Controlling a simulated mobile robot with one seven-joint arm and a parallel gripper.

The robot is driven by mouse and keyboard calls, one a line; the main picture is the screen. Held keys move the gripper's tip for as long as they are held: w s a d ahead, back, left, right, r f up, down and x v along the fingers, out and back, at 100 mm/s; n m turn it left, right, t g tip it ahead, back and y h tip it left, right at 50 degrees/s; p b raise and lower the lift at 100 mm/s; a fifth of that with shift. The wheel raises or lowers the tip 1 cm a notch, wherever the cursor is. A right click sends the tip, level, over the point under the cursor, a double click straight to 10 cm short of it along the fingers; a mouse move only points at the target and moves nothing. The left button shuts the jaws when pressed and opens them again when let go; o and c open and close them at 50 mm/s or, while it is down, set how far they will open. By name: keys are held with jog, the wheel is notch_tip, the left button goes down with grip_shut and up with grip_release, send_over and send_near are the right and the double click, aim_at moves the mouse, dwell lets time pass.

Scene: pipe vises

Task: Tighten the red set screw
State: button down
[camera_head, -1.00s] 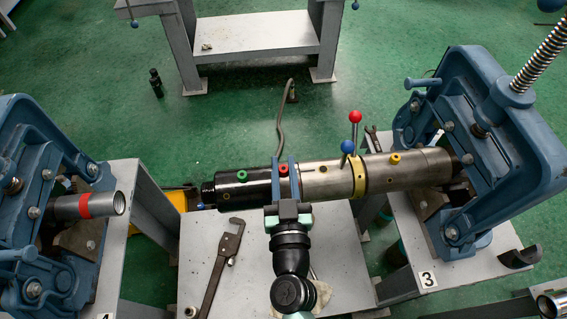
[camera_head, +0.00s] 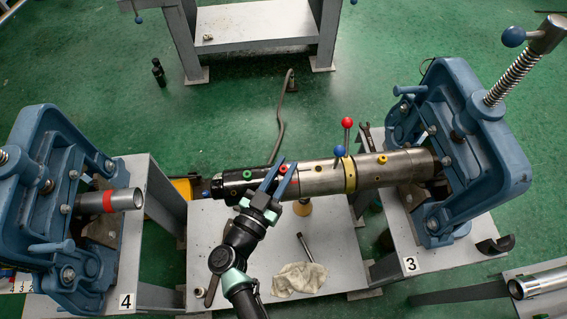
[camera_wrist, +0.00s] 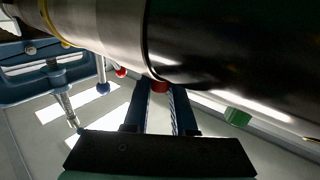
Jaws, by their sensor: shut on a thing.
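The red set screw (camera_head: 283,168) sits on top of the horizontal pipe assembly (camera_head: 318,180), near where its black section meets the bare steel. My gripper (camera_head: 281,170) reaches up from the lower left, its blue fingers tilted to the right with their tips at the screw. In the wrist view, the red set screw (camera_wrist: 160,87) shows between the fingertips of my gripper (camera_wrist: 160,91), one on each side, and the jaws are shut on it. The screw's lower part is hidden against the pipe.
A green screw (camera_head: 247,174) is left of the red one. A yellow collar (camera_head: 350,175) carries levers with red (camera_head: 347,122) and blue (camera_head: 339,151) balls. Blue vises stand left (camera_head: 50,180) and right (camera_head: 465,150). A cloth (camera_head: 299,279) lies on the grey table (camera_head: 335,240).

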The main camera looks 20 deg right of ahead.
jog(key=shift+w+m+g+h, duration=0.1)
jog(key=shift+m+g+h, duration=0.45)
jog(key=shift+g, duration=0.25)
jog(key=shift+r+m+g+b, duration=0.1)
jog(key=shift+m+g+b, duration=0.15)
jog(key=shift+g+b, duration=0.1)
jog(key=c, duration=0.7)
grip_release()
jog(key=shift+c, duration=0.2)
jog(key=shift+a, duration=0.1)
jog(key=b+v, duration=0.2)
jog(key=v, duration=1)
jog(key=shift+s+a+f, duration=0.25)
jog(key=shift+s+a, duration=0.05)
jog(key=shift+b, duration=0.3)
